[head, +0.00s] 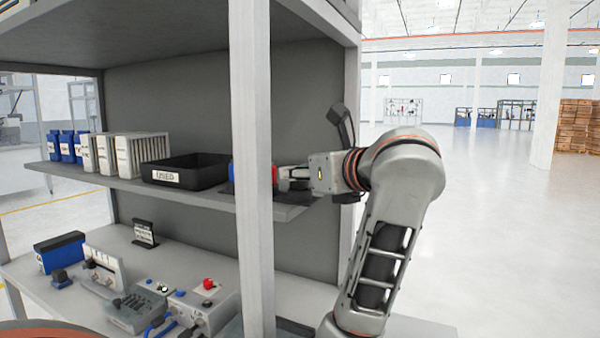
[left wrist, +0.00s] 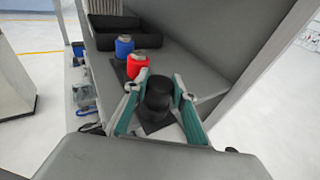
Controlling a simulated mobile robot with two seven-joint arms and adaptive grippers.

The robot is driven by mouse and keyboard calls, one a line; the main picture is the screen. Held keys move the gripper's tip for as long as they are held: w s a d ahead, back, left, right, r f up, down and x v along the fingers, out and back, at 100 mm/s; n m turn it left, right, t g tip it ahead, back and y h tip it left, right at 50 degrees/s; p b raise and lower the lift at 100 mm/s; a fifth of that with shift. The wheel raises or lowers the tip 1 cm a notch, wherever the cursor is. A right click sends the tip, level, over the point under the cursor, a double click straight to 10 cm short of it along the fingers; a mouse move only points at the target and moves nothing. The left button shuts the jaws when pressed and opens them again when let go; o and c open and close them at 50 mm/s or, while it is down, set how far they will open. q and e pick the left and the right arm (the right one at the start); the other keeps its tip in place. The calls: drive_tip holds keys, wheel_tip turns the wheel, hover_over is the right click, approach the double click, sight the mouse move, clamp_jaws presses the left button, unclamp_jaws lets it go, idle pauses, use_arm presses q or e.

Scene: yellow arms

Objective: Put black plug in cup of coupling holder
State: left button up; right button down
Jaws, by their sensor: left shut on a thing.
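In the left wrist view the black plug (left wrist: 158,97) stands upright on a dark square pad near the end of the shelf. My left gripper (left wrist: 157,102) has a green-lined finger on each side of it and is shut on it. In the head view this gripper (head: 290,180) reaches in over the right end of the middle shelf, and the plug cannot be made out there. A red plug (left wrist: 137,66) and a blue plug (left wrist: 124,46) stand in line beyond the black one. I cannot pick out the coupling holder with certainty. My right gripper is not in view.
A black "USED" bin (head: 185,174) and white and blue boxes stand along the middle shelf (head: 120,186). A grey post (head: 251,150) rises in front of the shelf. The lower bench (head: 190,250) holds a white stand (head: 104,266), a blue box (head: 60,252) and a control box with a red button (head: 208,284).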

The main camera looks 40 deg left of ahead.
use_arm(q)
drive_tip(key=shift+d, duration=0.1)
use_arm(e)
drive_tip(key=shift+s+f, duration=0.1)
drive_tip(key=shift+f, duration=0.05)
use_arm(q)
drive_tip(key=shift+f, duration=0.1)
drive_tip(key=o, duration=1.1)
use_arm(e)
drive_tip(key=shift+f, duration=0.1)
